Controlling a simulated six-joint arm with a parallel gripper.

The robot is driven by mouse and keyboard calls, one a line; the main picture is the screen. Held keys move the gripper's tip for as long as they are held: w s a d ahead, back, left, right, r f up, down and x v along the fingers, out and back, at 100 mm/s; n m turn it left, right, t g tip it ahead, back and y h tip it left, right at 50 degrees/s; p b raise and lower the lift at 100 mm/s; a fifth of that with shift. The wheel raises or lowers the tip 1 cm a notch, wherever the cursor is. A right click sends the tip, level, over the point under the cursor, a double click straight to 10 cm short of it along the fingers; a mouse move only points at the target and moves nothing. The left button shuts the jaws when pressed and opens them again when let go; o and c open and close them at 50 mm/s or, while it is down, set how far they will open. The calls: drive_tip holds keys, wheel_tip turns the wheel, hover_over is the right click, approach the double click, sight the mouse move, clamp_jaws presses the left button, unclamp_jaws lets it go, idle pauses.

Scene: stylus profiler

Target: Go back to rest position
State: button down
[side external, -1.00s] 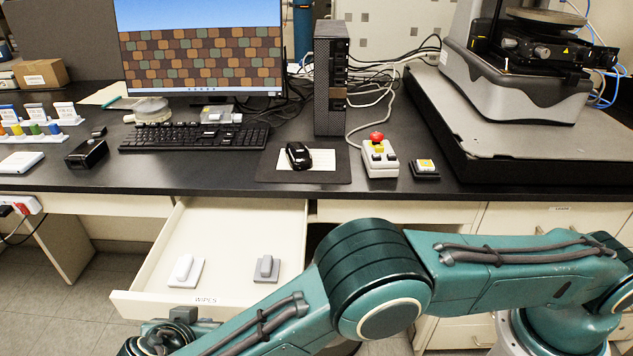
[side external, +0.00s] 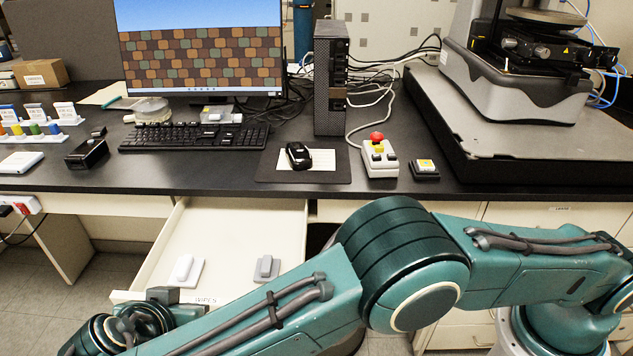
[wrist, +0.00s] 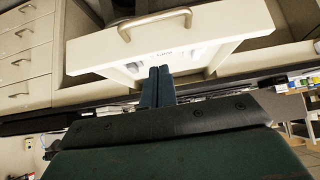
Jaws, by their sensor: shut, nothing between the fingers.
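My gripper (wrist: 158,88) shows in the wrist view with its two fingers together, shut and empty. In that view it points towards the front of the open drawer (wrist: 200,35), which has a metal handle. In the side view the fingers are not clearly visible; my wrist is at the lower left, in front of the drawer (side external: 240,222). Inside the drawer are a white block on a white base (side external: 184,269) and a grey block on a grey base (side external: 265,267). My arm covers part of the drawer's front and its label.
The profiler (side external: 520,75) stands at the right. The open drawer juts out beside my arm.

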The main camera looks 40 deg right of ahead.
drive_tip(key=shift+r, duration=0.8)
drive_tip(key=w+d+r+n+g+y, duration=0.15)
drive_tip(key=w+d+r, duration=0.35)
drive_tip(key=d+r, duration=0.75)
drive_tip(key=s+d+r+n+y, duration=0.1)
drive_tip(key=d+r, duration=0.2)
drive_tip(key=d, duration=0.3)
drive_tip(key=s+d+r+n+y, duration=0.1)
drive_tip(key=d+r, duration=0.3)
drive_tip(key=d, duration=0.3)
drive_tip(key=s+d+r+n+y, duration=0.1)
drive_tip(key=s+d+r+n, duration=0.2)
drive_tip(key=s+d, duration=0.9)
drive_tip(key=s+d+f+n, duration=0.1)
drive_tip(key=s+f, duration=0.1)
drive_tip(key=s, duration=0.5)
drive_tip(key=s+d+f+n+y, duration=0.1)
drive_tip(key=s+f, duration=0.1)
drive_tip(key=s, duration=0.5)
drive_tip(key=shift+d+f+t, duration=0.3)
drive_tip(key=shift+f+t, duration=0.1)
drive_tip(key=shift+t, duration=0.05)
